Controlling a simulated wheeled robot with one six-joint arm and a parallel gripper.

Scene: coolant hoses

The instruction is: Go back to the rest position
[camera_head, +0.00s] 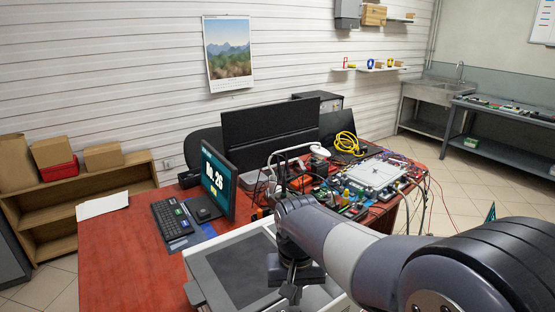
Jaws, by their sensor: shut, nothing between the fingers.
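My arm reaches in from the lower right. My gripper (291,292) hangs at its end, pointing down over a grey tray or case with a dark panel (238,268) at the front of the red table. The gripper is shut with nothing in it. Its height above the panel is hard to tell. Beyond the arm, a light flat plate (375,174) lies among boards, fittings and thin red and dark lines at the table's right end. My arm hides part of that area.
The red table (125,245) holds a monitor (217,182), a keyboard (171,219) and white paper (102,205). A black screen (270,135) and a yellow coiled cable (347,144) stand behind. A shelf with boxes is at left. Tiled floor is open at right.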

